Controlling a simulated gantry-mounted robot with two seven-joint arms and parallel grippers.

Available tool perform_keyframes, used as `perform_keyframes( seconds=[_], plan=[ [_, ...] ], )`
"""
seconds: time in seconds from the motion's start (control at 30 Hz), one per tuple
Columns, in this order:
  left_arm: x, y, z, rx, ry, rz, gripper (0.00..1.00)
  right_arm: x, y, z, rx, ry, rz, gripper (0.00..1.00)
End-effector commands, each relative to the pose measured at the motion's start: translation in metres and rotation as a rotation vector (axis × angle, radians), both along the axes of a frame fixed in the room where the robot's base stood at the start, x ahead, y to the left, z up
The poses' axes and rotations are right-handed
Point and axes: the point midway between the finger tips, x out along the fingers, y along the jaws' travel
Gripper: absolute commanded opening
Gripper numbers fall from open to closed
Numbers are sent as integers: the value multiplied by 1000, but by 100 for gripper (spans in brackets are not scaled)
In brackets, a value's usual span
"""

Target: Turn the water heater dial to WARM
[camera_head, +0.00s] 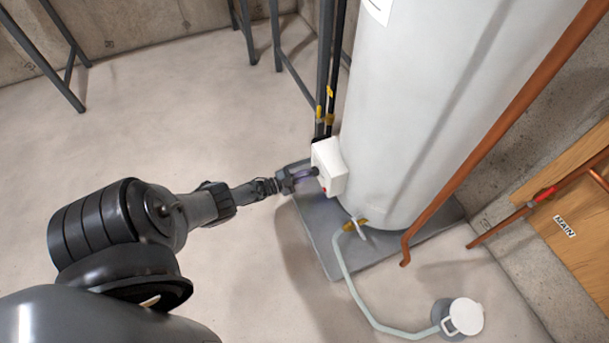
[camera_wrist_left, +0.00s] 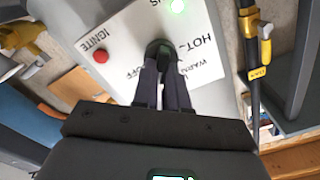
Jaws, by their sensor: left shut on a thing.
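The water heater (camera_head: 425,100) is a tall pale tank with a white control box (camera_head: 329,163) low on its side. In the left wrist view the box's panel (camera_wrist_left: 122,40) has a dark dial (camera_wrist_left: 160,47) with the words OFF, WARM and HOT around it. My left gripper (camera_head: 309,173) reaches the box from the left. In the wrist view its fingers (camera_wrist_left: 167,65) are shut on the dial and cover part of it. Which mark the dial points at cannot be told. My right gripper is in neither view.
The panel has a red IGNITE button (camera_wrist_left: 100,56) and a lit green lamp (camera_wrist_left: 177,6). Dark pipes with a yellow tag (camera_head: 319,113) rise beside the box.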

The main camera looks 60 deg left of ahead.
Motion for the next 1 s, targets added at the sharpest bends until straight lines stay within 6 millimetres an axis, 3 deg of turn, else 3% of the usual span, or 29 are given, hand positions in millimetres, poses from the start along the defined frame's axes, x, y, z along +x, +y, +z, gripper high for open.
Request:
perform_keyframes(
  seconds=[0.7,1.0],
  plan=[
    [0,3,2,-458,15,0,0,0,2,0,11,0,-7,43],
    [0,3,1,-576,20,0,0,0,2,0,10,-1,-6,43]
  ],
)
